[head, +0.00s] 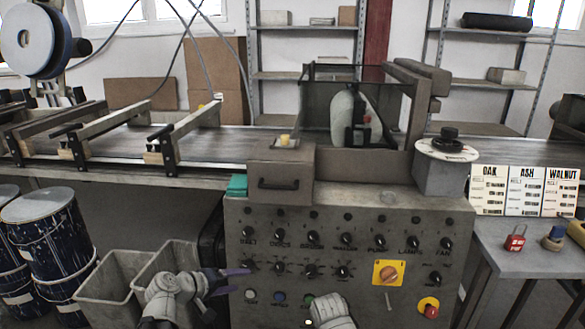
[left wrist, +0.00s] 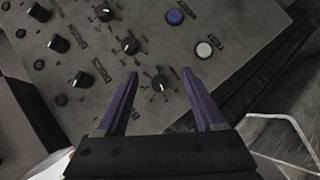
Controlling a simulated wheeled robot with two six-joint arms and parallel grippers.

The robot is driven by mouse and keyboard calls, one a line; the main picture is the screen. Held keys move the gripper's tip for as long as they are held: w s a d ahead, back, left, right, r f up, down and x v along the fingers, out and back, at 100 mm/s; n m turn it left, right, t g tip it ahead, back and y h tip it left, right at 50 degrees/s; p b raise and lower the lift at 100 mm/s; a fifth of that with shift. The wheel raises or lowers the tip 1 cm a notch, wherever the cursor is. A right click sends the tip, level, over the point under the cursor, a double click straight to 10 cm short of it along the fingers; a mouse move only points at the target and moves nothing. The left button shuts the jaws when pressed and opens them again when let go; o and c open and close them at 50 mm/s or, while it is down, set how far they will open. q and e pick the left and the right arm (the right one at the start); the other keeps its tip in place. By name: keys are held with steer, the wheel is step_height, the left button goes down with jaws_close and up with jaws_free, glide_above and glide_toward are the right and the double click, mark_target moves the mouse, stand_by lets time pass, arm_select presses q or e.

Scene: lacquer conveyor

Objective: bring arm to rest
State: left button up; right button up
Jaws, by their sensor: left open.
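My left gripper (head: 246,281) has purple fingers and is open and empty in front of the left side of the grey control panel (head: 365,262). In the left wrist view the fingers of this gripper (left wrist: 160,74) stand apart, with a black knob (left wrist: 161,83) showing between their tips. I cannot tell whether a finger touches the panel. A pale part of my other arm (head: 333,312) shows at the bottom edge of the head view; no right gripper fingers show.
Grey bins (head: 108,276) stand left of my left arm, with dark drums (head: 56,240) beyond. The panel carries several knobs, a yellow-backed rotary switch (head: 389,273) and a red button (head: 428,307). A side table (head: 505,238) holds a red padlock (head: 515,240) at right.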

arm_select(q)
steer(key=s+d+f+m+g+y, duration=0.2)
steer(key=s+d+f+m+g, duration=0.5)
steer(key=d, duration=0.5)
steer(key=s+d+f+m+g+y, duration=0.1)
steer(key=s+f+m+y, duration=0.15)
steer(key=s, duration=0.25)
steer(key=s+d+f+m+g+y, duration=0.1)
steer(key=s+d+y, duration=0.1)
steer(key=s+y, duration=0.25)
step_height(320, 180, up, 28)
steer(key=p, duration=2.8)
steer(key=shift+s+a+r+h, duration=0.15)
steer(key=shift+s+a+h, duration=0.05)
steer(key=shift+s+h, duration=0.25)
arm_select(e)
step_height(320, 180, up, 28)
